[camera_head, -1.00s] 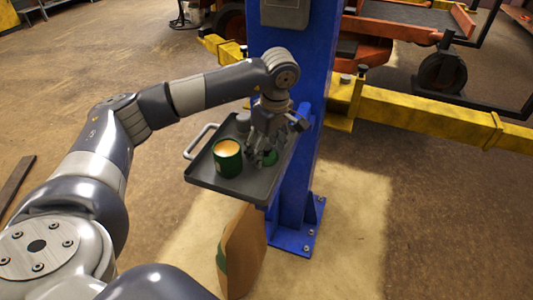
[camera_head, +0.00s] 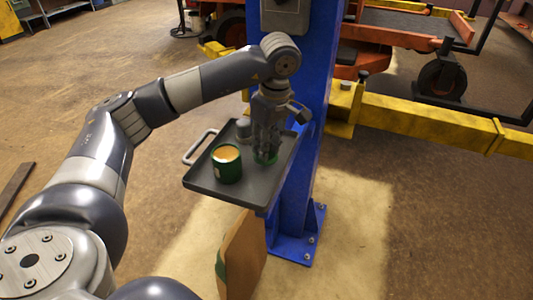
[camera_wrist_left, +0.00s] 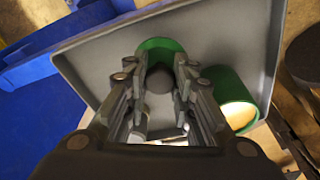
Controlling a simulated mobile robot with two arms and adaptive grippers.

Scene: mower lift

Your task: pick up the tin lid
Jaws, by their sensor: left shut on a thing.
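The tin lid (camera_head: 265,159) is a green round piece at the tray's right side, mostly hidden by my gripper in the head view. In the left wrist view the green lid (camera_wrist_left: 160,45) shows between and beyond the fingertips. My left gripper (camera_head: 265,150) points down and is shut on the lid, low over the tray; I cannot tell whether the lid touches the tray. The open green tin (camera_head: 227,168), with a pale orange top, stands left of the gripper. It also shows to the right in the left wrist view (camera_wrist_left: 229,86). My right gripper is not in view.
The dark grey tray (camera_head: 230,194) has a side handle (camera_head: 199,146) and adjoins a blue lift post (camera_head: 298,130). A yellow lift arm (camera_head: 420,118) lies to the right.

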